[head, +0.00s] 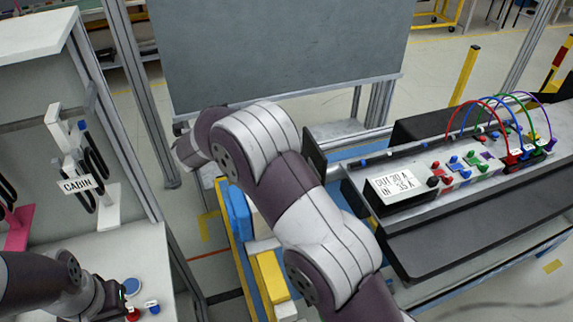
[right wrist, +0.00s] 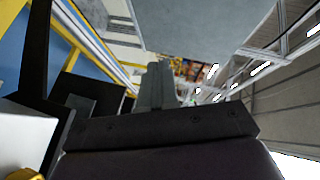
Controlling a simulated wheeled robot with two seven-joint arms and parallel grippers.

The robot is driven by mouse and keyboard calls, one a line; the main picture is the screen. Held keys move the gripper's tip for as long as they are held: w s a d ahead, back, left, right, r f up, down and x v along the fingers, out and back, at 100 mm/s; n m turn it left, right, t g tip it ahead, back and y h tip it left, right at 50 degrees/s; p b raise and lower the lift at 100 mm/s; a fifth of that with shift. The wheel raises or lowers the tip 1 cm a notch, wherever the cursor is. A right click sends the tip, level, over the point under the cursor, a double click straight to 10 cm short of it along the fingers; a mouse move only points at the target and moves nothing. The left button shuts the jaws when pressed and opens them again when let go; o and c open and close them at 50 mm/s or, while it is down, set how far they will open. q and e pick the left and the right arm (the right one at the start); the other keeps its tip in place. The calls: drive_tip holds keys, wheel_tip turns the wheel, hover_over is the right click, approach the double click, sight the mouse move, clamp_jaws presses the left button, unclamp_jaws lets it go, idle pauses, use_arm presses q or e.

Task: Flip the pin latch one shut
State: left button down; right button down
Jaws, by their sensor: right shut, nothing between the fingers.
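I cannot pick out pin latch one with certainty in either view. My right arm crosses the middle of the head view, and its far end points up and left, where the gripper itself cannot be made out. In the right wrist view my right gripper (right wrist: 157,88) is shut, with its fingers together and nothing between them. My left gripper (head: 108,298) is at the lower left of the head view, beside a red and a blue button on the white panel; its fingers are too dark and small to read.
A grey board (head: 280,50) stands at the back. Blue and yellow parts (head: 268,275) lie beside my right arm.

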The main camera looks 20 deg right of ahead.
drive_tip(key=s+a+f+m+g+h, duration=0.1)
drive_tip(key=s+f+m+g, duration=0.2)
drive_tip(key=m, duration=0.1)
drive_tip(key=s+a+f+m+g+h, duration=0.1)
drive_tip(key=s+f+m+g+h, duration=0.1)
drive_tip(key=s+m+g, duration=0.2)
drive_tip(key=s+a+f+m+g+h, duration=0.1)
drive_tip(key=s+f+m+g+h, duration=0.1)
drive_tip(key=s+f+m+g, duration=0.1)
drive_tip(key=shift+s+a+f+m+g, duration=0.2)
drive_tip(key=shift+m+g, duration=0.05)
drive_tip(key=shift+m, duration=0.25)
drive_tip(key=shift+s+a+f+m+g, duration=0.15)
drive_tip(key=shift+a+m+g, duration=0.1)
drive_tip(key=shift+m, duration=0.25)
drive_tip(key=shift+s+g, duration=0.3)
drive_tip(key=shift+w+d, duration=0.1)
drive_tip(key=shift+w+d, duration=0.1)
drive_tip(key=shift+d, duration=0.2)
drive_tip(key=r+p+x, duration=0.1)
drive_tip(key=p+x, duration=0.6)
drive_tip(key=x, duration=0.6)
drive_tip(key=shift+d, duration=0.35)
